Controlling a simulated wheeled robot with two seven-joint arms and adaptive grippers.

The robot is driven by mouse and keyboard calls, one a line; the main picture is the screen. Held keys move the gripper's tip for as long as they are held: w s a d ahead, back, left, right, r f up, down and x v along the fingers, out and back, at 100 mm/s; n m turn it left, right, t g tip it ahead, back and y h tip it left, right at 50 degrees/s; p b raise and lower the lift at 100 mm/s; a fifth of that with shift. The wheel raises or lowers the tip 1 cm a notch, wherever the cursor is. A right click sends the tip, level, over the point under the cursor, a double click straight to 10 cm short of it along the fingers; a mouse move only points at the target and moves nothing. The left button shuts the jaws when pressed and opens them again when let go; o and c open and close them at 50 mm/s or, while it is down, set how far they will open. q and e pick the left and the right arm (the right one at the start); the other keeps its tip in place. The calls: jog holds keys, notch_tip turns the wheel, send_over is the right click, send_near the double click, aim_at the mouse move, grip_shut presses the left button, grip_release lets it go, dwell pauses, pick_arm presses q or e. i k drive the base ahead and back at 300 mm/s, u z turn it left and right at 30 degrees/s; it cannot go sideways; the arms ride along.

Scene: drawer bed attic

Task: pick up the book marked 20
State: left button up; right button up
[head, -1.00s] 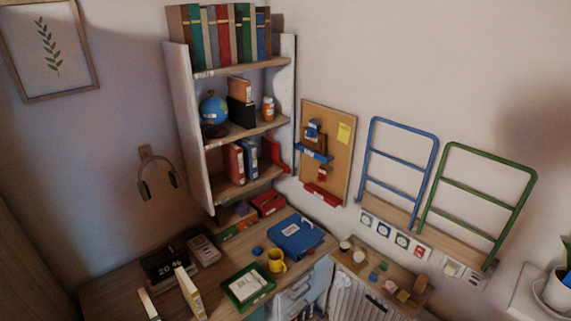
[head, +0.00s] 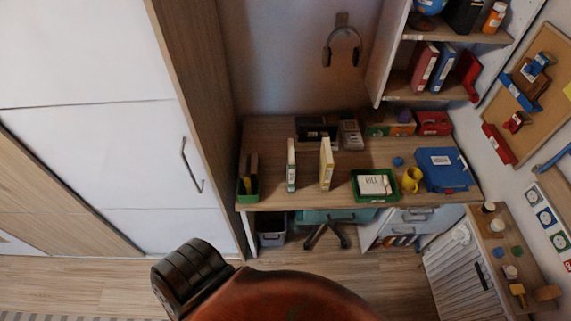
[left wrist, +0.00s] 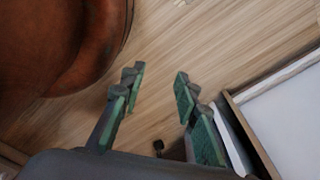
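Two thin books stand upright on the desk (head: 270,198) in the head view: a white and green one (head: 291,165) and a pale yellow one (head: 326,163). A red binder (head: 424,66) and a blue binder (head: 441,68) stand on the shelf to the right. I cannot read a 20 on any of them. My left gripper (left wrist: 158,82) is open and empty in the left wrist view, above the wooden floor, with no book near it. It does not show in the head view, and my right gripper is not in view.
A brown rounded leathery thing (head: 290,298) with a black ribbed part beside it fills the bottom of the head view; brown leather is also close to my left gripper. A green tray (head: 357,196), yellow mug (head: 411,180) and blue case (head: 443,169) crowd the desk's right.

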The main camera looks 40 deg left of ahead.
aim_at(291, 149)
jog(key=u, duration=1.45)
jog(key=k, duration=0.55)
jog(key=u, duration=0.55)
jog(key=i, duration=1.05)
